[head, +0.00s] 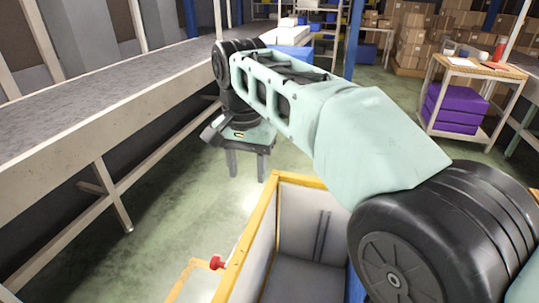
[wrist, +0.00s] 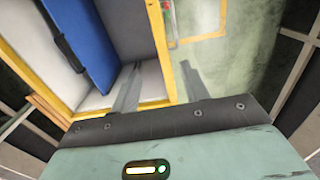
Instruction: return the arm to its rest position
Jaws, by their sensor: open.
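My arm stretches forward across the head view from the lower right, bent at the middle. My gripper (head: 246,164) hangs at its far end, pointing down above the green floor, between the conveyor and the yellow-rimmed bin. Its two dark fingers are apart with nothing between them. The wrist view shows the same open fingers (wrist: 160,84), with the bin's yellow rim (wrist: 160,55) passing below them. My arm hides part of the background and the bin's right side.
A grey conveyor (head: 100,112) runs along the left. The bin (head: 262,200) stands close in front, with a blue panel (wrist: 88,40) inside. A red knob (head: 217,263) sits beside it. A cart (head: 480,70) with purple bins (head: 455,108) stands right. Open floor lies ahead.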

